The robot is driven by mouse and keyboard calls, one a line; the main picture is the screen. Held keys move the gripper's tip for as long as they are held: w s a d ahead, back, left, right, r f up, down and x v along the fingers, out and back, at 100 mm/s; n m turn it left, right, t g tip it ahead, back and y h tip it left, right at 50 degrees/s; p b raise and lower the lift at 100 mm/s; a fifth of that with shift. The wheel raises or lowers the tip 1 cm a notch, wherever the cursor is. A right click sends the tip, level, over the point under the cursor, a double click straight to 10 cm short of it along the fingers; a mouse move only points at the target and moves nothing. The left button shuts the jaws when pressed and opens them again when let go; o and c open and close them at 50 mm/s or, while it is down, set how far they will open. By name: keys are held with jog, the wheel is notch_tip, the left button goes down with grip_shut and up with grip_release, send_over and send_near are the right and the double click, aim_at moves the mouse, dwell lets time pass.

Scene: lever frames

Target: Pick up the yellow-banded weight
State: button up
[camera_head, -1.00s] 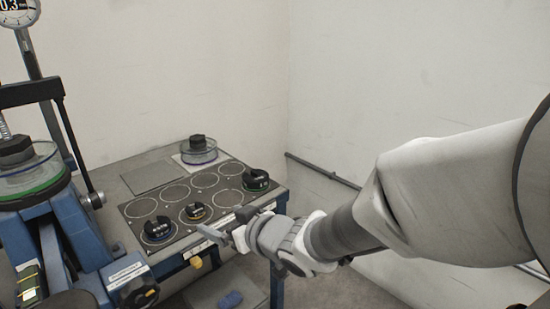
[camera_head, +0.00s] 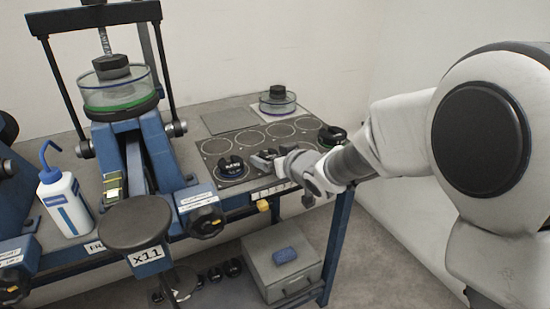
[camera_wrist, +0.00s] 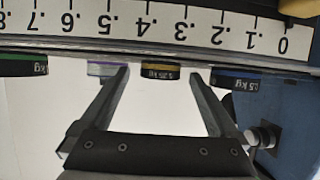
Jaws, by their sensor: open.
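The yellow-banded weight (camera_wrist: 160,71) is a small dark disc with a yellow rim and a partly legible kg marking. In the wrist view, which looks upside down, it appears between the two fingertips of my gripper (camera_wrist: 158,76). The fingers are wide apart with clear space on both sides of it. No contact shows. In the head view my gripper (camera_head: 263,160) is low over the front of the dark weight mat, and it largely hides this weight there.
A blue-banded weight (camera_head: 231,166) stands left of my gripper and a green-banded one (camera_head: 331,136) to the right. A clear dish (camera_head: 278,101) with a dark weight stands behind. A numbered scale strip (camera_wrist: 160,22) lines the edge. A blue lever press (camera_head: 140,150) stands left.

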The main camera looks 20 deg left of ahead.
jog(key=shift+w+a+f, duration=0.15)
jog(key=shift+w+a, duration=0.05)
jog(key=shift+a, duration=0.05)
jog(key=shift+c, duration=0.3)
jog(key=c, duration=1.2)
jog(key=shift+c, duration=0.9)
